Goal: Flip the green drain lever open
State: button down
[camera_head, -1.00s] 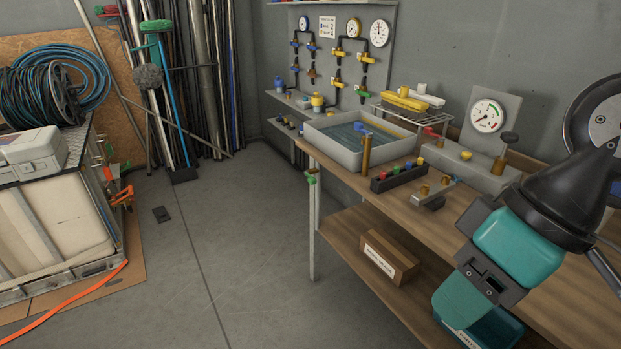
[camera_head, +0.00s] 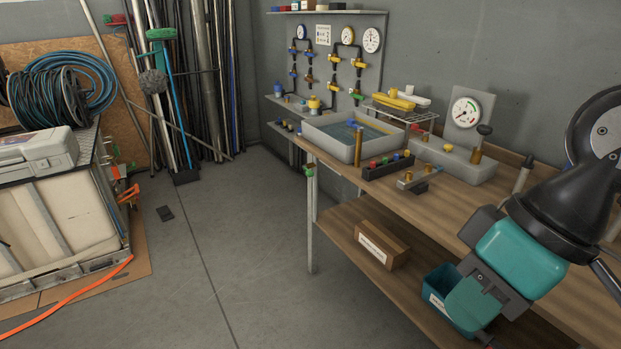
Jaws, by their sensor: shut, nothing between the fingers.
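A small green lever (camera_head: 309,171) sits at the front left corner of the workbench (camera_head: 455,192), by the top of the metal leg below the grey tub (camera_head: 331,148). It is small here and its exact angle is hard to tell. My gripper (camera_head: 476,306) is at the lower right, in front of the bench's front edge and well to the right of the lever. It is shut and empty, pointing downward, apart from the lever. Its fingertips are hard to make out against the lower shelf and the bin.
A wooden box (camera_head: 381,246) and a blue bin (camera_head: 436,304) stand on the lower shelf. A dark manifold (camera_head: 388,168) and a gauge block (camera_head: 466,112) stand on the bench. A crate (camera_head: 55,215) and an orange hose (camera_head: 70,302) lie left. The floor (camera_head: 230,250) between is mostly clear.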

aim_at(309, 173)
jog(key=k, duration=0.2)
jog(key=u, duration=0.85)
jog(key=i, duration=0.85)
jog(key=u, duration=0.75)
jog(key=i, duration=0.9)
jog(key=z, duration=0.45)
jog(key=i, duration=0.8)
jog(key=z, duration=1)
jog(key=i, duration=0.35)
jog(key=z, duration=0.35)
